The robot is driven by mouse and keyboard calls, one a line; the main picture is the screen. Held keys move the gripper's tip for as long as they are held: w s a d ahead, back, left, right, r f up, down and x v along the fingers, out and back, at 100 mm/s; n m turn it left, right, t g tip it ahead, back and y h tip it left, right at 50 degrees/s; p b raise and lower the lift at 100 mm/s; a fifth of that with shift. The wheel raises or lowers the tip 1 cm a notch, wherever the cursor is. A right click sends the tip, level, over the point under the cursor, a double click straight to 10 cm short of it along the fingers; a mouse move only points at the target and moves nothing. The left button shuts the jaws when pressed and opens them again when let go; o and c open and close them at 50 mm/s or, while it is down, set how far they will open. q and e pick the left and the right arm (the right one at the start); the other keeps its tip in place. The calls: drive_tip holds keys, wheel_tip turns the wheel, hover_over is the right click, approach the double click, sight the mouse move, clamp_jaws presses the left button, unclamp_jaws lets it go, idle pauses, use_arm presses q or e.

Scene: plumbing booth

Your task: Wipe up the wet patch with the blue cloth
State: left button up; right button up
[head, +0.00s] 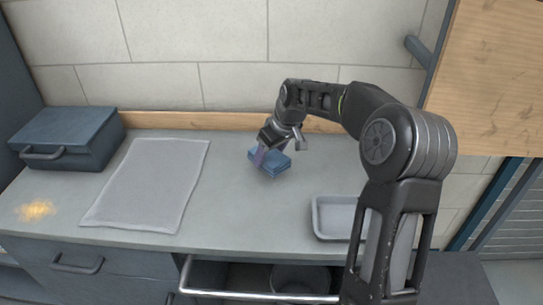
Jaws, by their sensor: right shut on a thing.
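The blue cloth (275,164) is a small folded stack on the grey worktop, right of the middle. My right gripper (264,155) comes down on its left part and is shut on it. The fingertips are small and partly lost against the cloth. I cannot tell whether the cloth is lifted or still touches the worktop. I cannot make out a clear wet patch. A yellowish, grainy-looking patch (36,210) lies on the worktop at the far left. My left gripper is not in view.
A pale grey mat (148,185) lies left of the cloth. A blue-grey toolbox (66,139) stands at the back left. A grey tray (325,230) sits at the front right, partly behind my arm. Below the front edge is an open drawer (258,296) with a round container.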

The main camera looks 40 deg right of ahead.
wheel_tip(320, 180, up, 2)
drive_tip(key=shift+w+a+p, duration=0.1)
drive_tip(key=shift+p, duration=0.4)
drive_tip(key=shift+r+p, duration=0.65)
drive_tip(key=shift+r, duration=0.4)
